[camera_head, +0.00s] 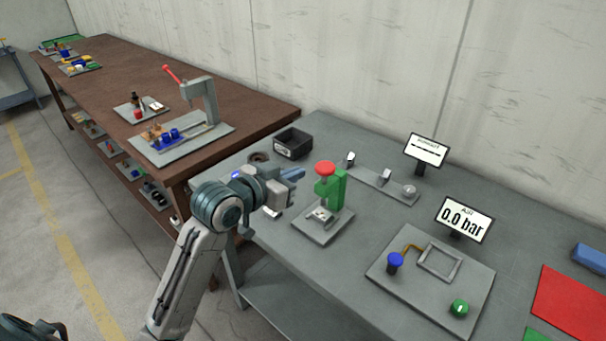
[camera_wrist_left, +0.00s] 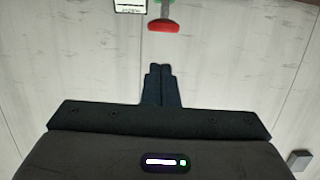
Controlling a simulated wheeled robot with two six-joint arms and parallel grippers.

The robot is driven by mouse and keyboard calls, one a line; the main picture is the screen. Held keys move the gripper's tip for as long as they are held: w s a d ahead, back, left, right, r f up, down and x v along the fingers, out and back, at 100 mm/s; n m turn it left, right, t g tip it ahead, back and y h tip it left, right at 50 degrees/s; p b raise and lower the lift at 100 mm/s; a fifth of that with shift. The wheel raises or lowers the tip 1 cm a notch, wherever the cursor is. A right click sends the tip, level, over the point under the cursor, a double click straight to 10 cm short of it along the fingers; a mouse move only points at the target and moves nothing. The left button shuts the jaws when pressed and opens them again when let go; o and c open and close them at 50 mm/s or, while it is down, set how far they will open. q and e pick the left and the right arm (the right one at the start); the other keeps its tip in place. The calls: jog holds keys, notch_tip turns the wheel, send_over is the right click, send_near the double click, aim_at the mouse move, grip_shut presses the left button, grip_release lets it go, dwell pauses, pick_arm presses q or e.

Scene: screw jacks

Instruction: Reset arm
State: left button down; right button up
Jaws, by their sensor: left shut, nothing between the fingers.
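My left gripper (camera_head: 293,174) is raised above the left end of the grey table (camera_head: 370,219). Its two fingers are together with nothing between them; the closed fingertips also show in the left wrist view (camera_wrist_left: 160,70). To the right of the fingertips, apart from them, stands a green press (camera_head: 338,190) with a red knob (camera_head: 325,168) on a grey plate. In the left wrist view the red knob (camera_wrist_left: 164,26) appears beyond the fingertips. My right gripper is in neither view.
A black box (camera_head: 292,144) sits behind my left gripper. A plate with a blue knob (camera_head: 395,261), a green knob (camera_head: 459,308) and a "0.0 bar" display (camera_head: 465,219) lies to the right. A brown bench (camera_head: 245,104) with a lever press (camera_head: 205,104) stands at the left.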

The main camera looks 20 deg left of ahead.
pick_arm(q)
jog(key=shift+s, duration=0.1)
dwell(0.4)
jog(key=s+a+f+n+g+y, duration=0.1)
jog(key=s+f+g+y, duration=0.15)
jog(key=s+f, duration=0.5)
jog(key=s+f+n+g+y, duration=0.1)
jog(key=s+f+g, duration=0.3)
jog(key=f, duration=0.6)
jog(key=s+a+f+g+y, duration=0.1)
jog(key=s+f, duration=0.2)
jog(key=s, duration=0.3)
jog(key=s+a+f+n+g+y, duration=0.1)
jog(key=s+f+g, duration=0.15)
jog(key=s, duration=0.35)
jog(key=s+a+f, duration=0.1)
jog(key=s+f, duration=0.2)
jog(key=s, duration=0.3)
notch_tip(320, 180, down, 33)
jog(key=s+a+g, duration=0.2)
jog(key=a, duration=0.1)
jog(key=s+f+g, duration=0.1)
jog(key=s+f, duration=1.6)
jog(key=shift+s+a+f+n+b, duration=0.2)
jog(key=shift+a+n+b, duration=0.1)
jog(key=shift+b, duration=0.05)
